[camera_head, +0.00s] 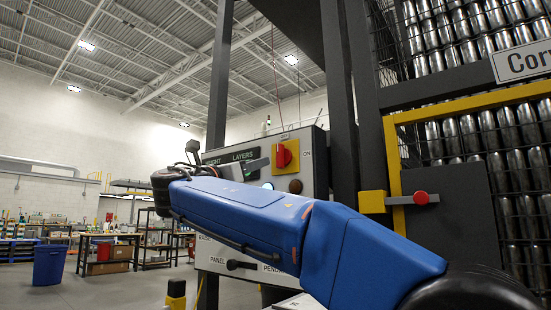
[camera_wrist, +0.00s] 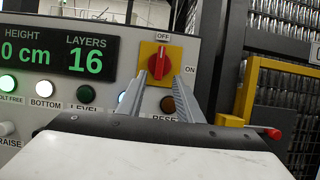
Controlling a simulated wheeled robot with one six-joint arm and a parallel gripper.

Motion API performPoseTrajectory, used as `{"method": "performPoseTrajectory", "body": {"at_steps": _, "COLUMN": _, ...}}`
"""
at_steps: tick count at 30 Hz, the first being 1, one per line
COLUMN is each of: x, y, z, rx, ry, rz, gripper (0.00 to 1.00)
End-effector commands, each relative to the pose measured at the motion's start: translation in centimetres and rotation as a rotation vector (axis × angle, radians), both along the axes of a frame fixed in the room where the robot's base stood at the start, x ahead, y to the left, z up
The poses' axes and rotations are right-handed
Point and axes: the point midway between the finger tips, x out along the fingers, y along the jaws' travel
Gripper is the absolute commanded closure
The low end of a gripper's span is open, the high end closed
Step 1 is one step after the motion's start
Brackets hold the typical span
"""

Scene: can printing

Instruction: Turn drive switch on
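The drive switch, a red rotary knob on a yellow square plate, is on the control panel in the wrist view (camera_wrist: 157,64) and the head view (camera_head: 283,157). Its handle stands upright, toward the OFF label above it; the ON label is to its right. My gripper (camera_wrist: 158,88) is open and empty, its two grey fingers pointing at the panel. In the wrist view the fingertips straddle the lower part of the yellow plate, one on each side. I cannot tell whether they touch the knob.
The panel display (camera_wrist: 75,47) reads 0 cm height and 16 layers. Lit and dark buttons sit in a row below, with a brown button (camera_wrist: 167,104) between my fingers. A yellow frame (camera_head: 393,150) with a red-knobbed latch (camera_head: 421,198) and caged cans stand to the right.

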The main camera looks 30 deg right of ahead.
Motion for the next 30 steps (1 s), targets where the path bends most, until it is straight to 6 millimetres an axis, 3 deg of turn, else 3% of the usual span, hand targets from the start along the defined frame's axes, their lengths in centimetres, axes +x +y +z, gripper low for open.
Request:
{"method": "performPoseTrajectory", "body": {"at_steps": 18, "x": 2.7, "y": -7.5, "z": 3.2, "rx": 0.001, "ry": 0.000, "rz": -0.002, "gripper": 0.67}}
{"method": "performPoseTrajectory", "body": {"at_steps": 30, "x": 3.3, "y": -9.3, "z": 4.1, "rx": 0.000, "ry": -0.001, "rz": 0.001, "gripper": 0.67}}
